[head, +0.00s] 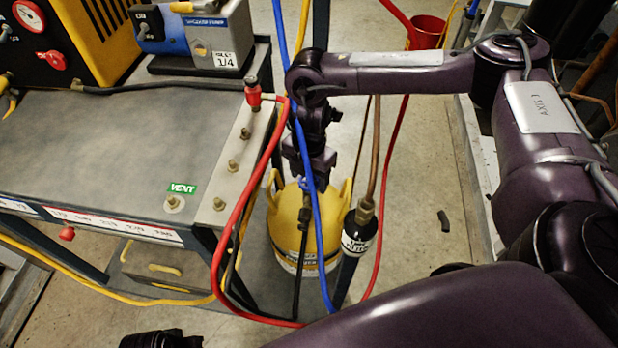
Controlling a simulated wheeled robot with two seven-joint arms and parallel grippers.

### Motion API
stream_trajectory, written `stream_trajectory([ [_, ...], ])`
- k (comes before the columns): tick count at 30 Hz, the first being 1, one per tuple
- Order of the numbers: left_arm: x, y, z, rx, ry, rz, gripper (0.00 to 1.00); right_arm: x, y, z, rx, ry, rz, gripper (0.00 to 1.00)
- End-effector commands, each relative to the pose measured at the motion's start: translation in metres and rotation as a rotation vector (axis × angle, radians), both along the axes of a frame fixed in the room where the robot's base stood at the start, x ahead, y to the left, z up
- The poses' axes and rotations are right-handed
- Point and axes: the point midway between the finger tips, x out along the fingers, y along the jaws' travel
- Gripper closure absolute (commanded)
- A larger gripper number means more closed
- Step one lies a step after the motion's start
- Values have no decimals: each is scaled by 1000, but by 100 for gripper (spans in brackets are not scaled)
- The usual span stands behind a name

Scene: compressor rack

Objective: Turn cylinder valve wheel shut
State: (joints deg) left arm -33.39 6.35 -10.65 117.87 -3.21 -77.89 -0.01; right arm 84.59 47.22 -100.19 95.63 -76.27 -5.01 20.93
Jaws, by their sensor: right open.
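A yellow gas cylinder (288,235) with raised collar handles stands on the floor beside the workbench. My right gripper (308,188) points down over the cylinder's top, near its centre. The gripper is open, but its fingers are small and dark here. The valve wheel is hidden behind my gripper and the hoses, so I cannot tell whether the fingers are around it or touching it. A dark part at the bottom left edge (160,340) may be my left gripper; its fingers cannot be made out.
Blue (306,150) and red (219,265) hoses hang close around my right gripper. A black filter-like cylinder (358,236) with a copper pipe stands right of the yellow cylinder. The grey workbench (110,140) fills the left. A red bucket (427,32) stands behind; floor at right is mostly clear.

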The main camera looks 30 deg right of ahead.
Motion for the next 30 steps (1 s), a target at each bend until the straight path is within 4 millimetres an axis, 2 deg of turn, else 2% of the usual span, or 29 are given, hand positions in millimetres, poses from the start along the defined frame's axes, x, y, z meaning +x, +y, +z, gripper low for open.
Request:
stream_trajectory([
  [7,-7,-2,37,0,1,-17,100,0,0,-2,0,-1,107,38],
  [10,0,-16,23,-36,-70,-45,100,1,0,-4,-1,-4,218,38],
  [12,-2,-10,35,-21,-45,-33,100,-1,0,2,0,2,326,38],
  [21,-6,-2,37,0,1,-16,100,0,0,1,1,1,753,38],
  [30,-6,-1,37,2,5,-14,100,0,0,0,0,0,961,38],
])
